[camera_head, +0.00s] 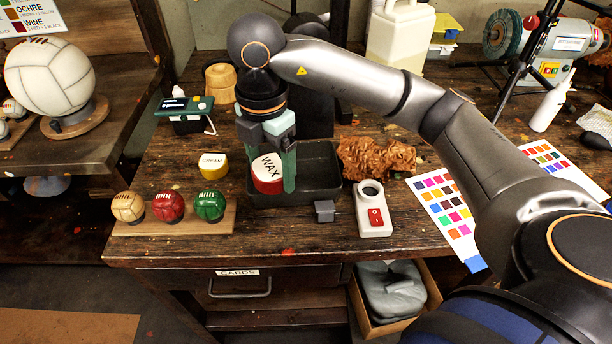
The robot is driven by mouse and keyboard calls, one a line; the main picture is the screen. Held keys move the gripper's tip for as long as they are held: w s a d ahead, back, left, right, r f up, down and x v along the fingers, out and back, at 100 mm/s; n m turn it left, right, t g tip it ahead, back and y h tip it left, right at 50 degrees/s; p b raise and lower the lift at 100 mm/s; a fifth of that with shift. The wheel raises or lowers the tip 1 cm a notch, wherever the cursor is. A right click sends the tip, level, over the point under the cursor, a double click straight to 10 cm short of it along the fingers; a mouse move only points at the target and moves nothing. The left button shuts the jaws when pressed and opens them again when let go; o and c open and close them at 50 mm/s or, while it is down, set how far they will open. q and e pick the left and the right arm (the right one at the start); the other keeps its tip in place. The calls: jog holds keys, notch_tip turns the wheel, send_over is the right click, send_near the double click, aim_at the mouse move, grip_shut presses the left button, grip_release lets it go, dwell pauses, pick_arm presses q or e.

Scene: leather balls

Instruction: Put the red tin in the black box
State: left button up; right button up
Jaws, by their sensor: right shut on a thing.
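The red tin (268,186) has a white face lettered WAX and appears tilted. My right gripper (274,174) reaches down from above and is shut on the tin. The black box (321,185) is a low open tray on the workbench. The tin and the fingertips show against the left part of the box, within its outline. I cannot tell whether the tin touches the box floor. The gripper and the tin hide the box's left part. My left gripper is not in view.
A yellow tin (213,166) lettered CREAM stands left of the box. Several small balls sit on a wooden stand (185,222) at the front left. Crumpled brown leather (377,157) lies right of the box, behind a white switch device (373,212). A small grey block (325,211) is in front.

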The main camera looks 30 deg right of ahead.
jog(key=w+d+f+p, duration=0.1)
jog(key=w+d+f, duration=0.3)
jog(key=d, duration=0.5)
send_over(313, 180)
jog(key=a, duration=0.1)
jog(key=f, duration=0.4)
jog(key=shift+s+f, duration=0.15)
jog(key=shift+s, duration=0.05)
jog(key=shift+w+d+f, duration=0.2)
jog(key=shift+d+f, duration=0.1)
jog(key=shift+f, duration=0.2)
jog(key=f, duration=0.3)
jog(key=shift+d+f, duration=0.15)
jog(key=shift+d, duration=0.15)
jog(key=shift+w+f, duration=0.1)
jog(key=shift+f, duration=0.1)
jog(key=shift+f, duration=0.15)
jog(key=o, duration=1.3)
